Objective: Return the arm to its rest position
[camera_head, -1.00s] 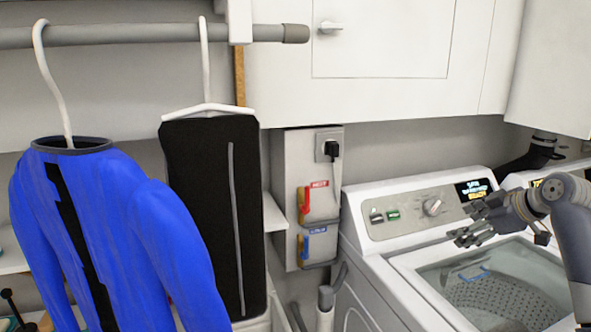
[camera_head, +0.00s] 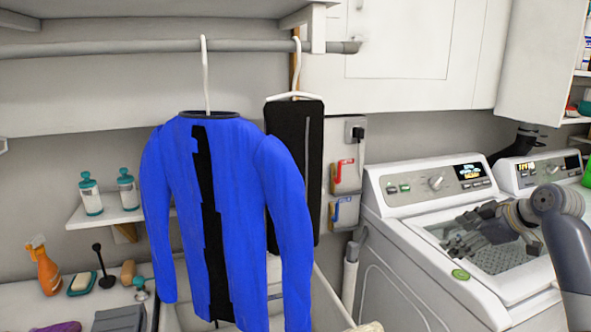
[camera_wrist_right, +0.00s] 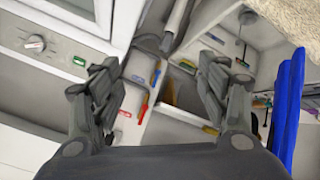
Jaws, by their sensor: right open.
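My right arm comes in from the right edge of the head view. My left gripper is not in either view.
A blue jacket (camera_head: 180,215) and a black garment (camera_head: 291,140) hang from a rail (camera_head: 120,48), left of my gripper. A small shelf (camera_head: 105,217) with two jars and a counter with bottles are at the left. White cabinets (camera_head: 420,60) hang above the washer.

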